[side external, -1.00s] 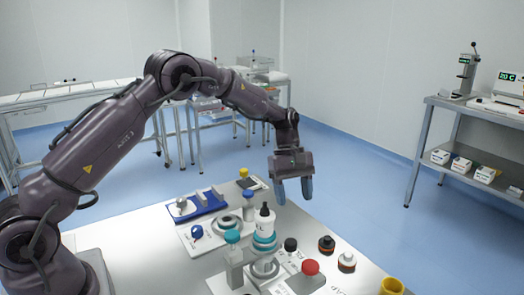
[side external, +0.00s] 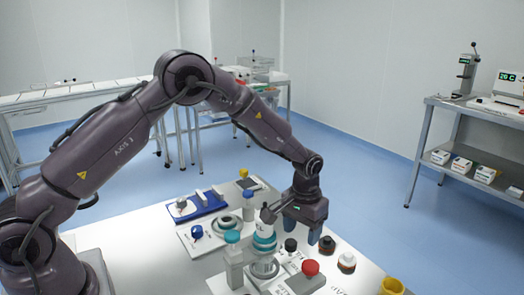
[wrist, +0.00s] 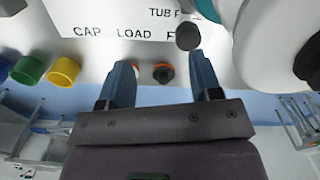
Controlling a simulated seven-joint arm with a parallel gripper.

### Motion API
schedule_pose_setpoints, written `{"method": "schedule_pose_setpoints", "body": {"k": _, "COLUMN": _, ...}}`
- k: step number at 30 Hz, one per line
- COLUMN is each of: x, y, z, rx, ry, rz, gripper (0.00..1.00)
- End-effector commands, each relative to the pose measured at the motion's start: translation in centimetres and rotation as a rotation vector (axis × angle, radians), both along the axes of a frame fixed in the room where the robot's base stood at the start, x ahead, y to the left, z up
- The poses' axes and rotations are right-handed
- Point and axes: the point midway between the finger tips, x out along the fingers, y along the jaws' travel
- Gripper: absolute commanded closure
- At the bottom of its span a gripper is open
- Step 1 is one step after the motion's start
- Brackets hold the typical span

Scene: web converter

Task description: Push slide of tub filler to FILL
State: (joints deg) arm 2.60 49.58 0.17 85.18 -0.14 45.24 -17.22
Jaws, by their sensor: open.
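The tub filler's white label plate (wrist: 130,20) shows in the wrist view with CAP, LOAD and a partly covered word starting with F. A round black knob (wrist: 188,36), seemingly the slide's, covers part of that word. What looks like the same knob (side external: 291,244) stands in the side view, just left of my gripper. The filler's white body with a teal ring (side external: 264,242) is behind it. My gripper (side external: 320,240) points down, open and empty. In the wrist view my gripper (wrist: 160,66) has the knob beyond its right fingertip, apparently not between the fingers.
A red knob (side external: 310,267) is at the front. A yellow cup (side external: 391,287) is near the front edge. A teal-capped bottle (side external: 233,258) stands left. A blue fixture (side external: 205,203) lies behind.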

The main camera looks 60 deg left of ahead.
Motion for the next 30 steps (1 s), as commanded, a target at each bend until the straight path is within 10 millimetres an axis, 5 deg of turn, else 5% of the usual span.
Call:
{"method": "schedule_pose_setpoints", "body": {"k": 8, "x": -0.1, "y": 0.0, "z": -5.8, "rx": 0.000, "ry": 0.004, "rz": 0.002, "gripper": 0.42}}
{"method": "schedule_pose_setpoints", "body": {"k": 14, "x": -0.1, "y": -4.3, "z": -5.9, "rx": -0.005, "ry": 0.002, "rz": -0.006, "gripper": 0.42}}
{"method": "schedule_pose_setpoints", "body": {"k": 30, "x": 0.1, "y": -4.0, "z": 5.3, "rx": -0.002, "ry": -0.005, "rz": 0.001, "gripper": 0.42}}
